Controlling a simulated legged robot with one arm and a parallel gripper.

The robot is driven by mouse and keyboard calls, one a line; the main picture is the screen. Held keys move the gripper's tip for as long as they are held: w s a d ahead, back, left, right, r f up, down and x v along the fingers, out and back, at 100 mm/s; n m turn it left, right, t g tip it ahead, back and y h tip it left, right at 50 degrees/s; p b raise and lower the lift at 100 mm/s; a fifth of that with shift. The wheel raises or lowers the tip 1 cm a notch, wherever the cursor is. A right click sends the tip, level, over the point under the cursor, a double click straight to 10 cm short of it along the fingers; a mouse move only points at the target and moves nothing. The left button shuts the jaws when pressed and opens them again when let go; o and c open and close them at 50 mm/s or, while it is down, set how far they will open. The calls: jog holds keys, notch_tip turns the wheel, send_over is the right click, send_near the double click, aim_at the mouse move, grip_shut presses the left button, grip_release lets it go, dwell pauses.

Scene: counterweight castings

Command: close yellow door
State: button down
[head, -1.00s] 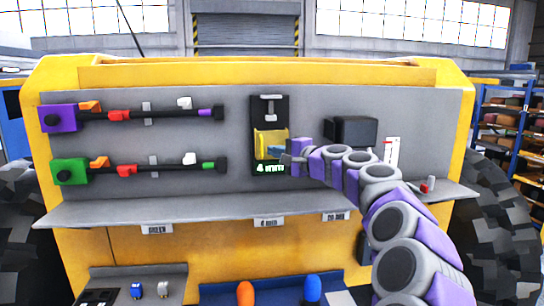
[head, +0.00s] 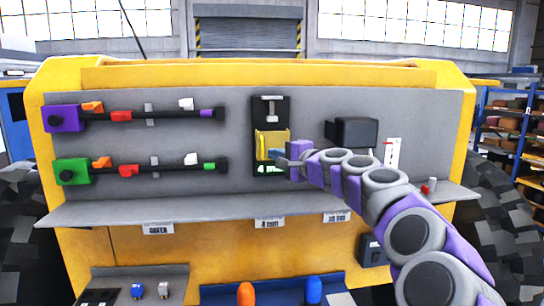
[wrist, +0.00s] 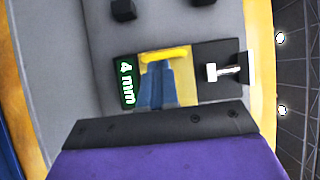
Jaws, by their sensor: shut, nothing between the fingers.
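The yellow door (head: 264,142) is a small panel with a brighter yellow bar handle, set in a black frame (head: 271,106) on the grey panel. Below it is a green "4 mm" display. In the wrist view the yellow handle (wrist: 163,54) lies just beyond my fingertips. My gripper (head: 277,154) is shut and empty, in front of the door's lower right part. Its blue fingers (wrist: 158,68) point at the door and hide part of it. I cannot tell whether they touch it, or how far open the door stands.
A silver T-shaped handle (wrist: 222,72) is on the black frame, above the door in the head view. A dark box (head: 352,132) protrudes to the right. Two rods with purple and green ends (head: 70,171) are at left. A grey shelf (head: 200,209) runs below.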

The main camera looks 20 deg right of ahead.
jog(key=b+v, duration=0.1)
jog(key=v, duration=1)
jog(key=s+a+f+n+g+y+b, duration=0.25)
jog(key=a+f, duration=0.25)
jog(key=a, duration=0.4)
jog(key=s+a+f+n+g+y+b, duration=0.1)
jog(key=a+f+n+g+b, duration=0.2)
jog(key=a+f, duration=0.45)
jog(key=s+a+f+n+g+h+b, duration=0.1)
jog(key=s+a+f+n+g+b, duration=0.1)
jog(key=s+a+f+n+g, duration=0.55)
jog(key=s+a+f+g+h+b, duration=0.1)
jog(key=s+a+f+b, duration=0.1)
jog(key=s+f, duration=0.5)
jog(key=s+a+f+h+b, duration=0.2)
jog(key=s+a+f, duration=0.15)
jog(key=f, duration=0.65)
jog(key=s+d+f+n+g+h+b, duration=0.1)
jog(key=s+d+f+g+h+b, duration=0.1)
jog(key=s+f, duration=0.5)
jog(key=s+d+f+g+h+b, duration=0.2)
jog(key=s+d+f, duration=0.3)
jog(key=s+f, duration=0.3)
jog(key=s+g, duration=0.1)
jog(key=s, duration=0.2)
jog(key=shift+d+n, duration=0.3)
jog(key=shift+n, duration=0.1)
jog(key=shift+h, duration=0.25)
